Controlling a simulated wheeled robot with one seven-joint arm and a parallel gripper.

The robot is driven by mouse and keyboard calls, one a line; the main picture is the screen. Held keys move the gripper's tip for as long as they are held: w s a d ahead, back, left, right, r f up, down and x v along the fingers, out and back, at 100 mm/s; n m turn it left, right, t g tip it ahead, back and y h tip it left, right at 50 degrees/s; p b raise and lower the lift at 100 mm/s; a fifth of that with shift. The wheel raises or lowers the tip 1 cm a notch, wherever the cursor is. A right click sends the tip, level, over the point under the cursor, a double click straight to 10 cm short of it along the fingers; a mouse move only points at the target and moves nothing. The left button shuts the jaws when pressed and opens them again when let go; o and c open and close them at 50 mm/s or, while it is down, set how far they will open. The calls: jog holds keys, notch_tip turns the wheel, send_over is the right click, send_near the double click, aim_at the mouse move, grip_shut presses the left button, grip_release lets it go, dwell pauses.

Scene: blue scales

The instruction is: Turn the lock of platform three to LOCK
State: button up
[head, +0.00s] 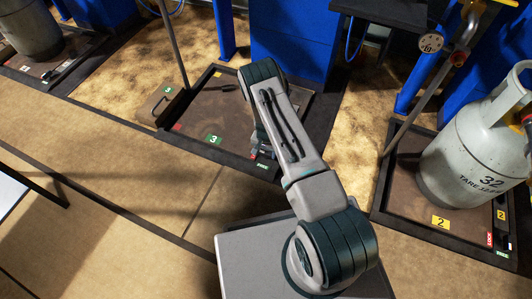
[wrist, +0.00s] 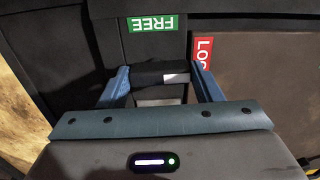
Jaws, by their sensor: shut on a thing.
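Platform three (head: 205,112) is a brown plate in a dark frame, with a green "3" label (head: 214,139). My gripper (wrist: 161,77) is at its front right corner; in the head view my arm mostly hides it. In the wrist view its two blue fingers are closed on the sides of the dark lock lever (wrist: 150,78), which has a pale patch on it. The green FREE label (wrist: 152,24) is straight beyond the lever, upside down. The red LOCK label (wrist: 203,50) is to the right, partly hidden by the right finger. The lever lies in line with FREE, not LOCK.
Platform two (head: 405,200) stands at the right with a grey gas cylinder (head: 475,150) on it. A brown block (head: 160,104) sits at platform three's left edge. Blue columns (head: 290,45) stand behind. Open floor (head: 120,165) lies in front and left.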

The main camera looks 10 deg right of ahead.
aim_at(266, 153)
jog(key=shift+d+m, duration=0.1)
jog(key=shift+m, duration=0.2)
jog(key=o, duration=1)
jog(key=shift+r, duration=0.2)
notch_tip(266, 153, up, 13)
jog(key=p, duration=0.5)
jog(key=shift+r+p, duration=0.2)
jog(key=shift+p, duration=0.2)
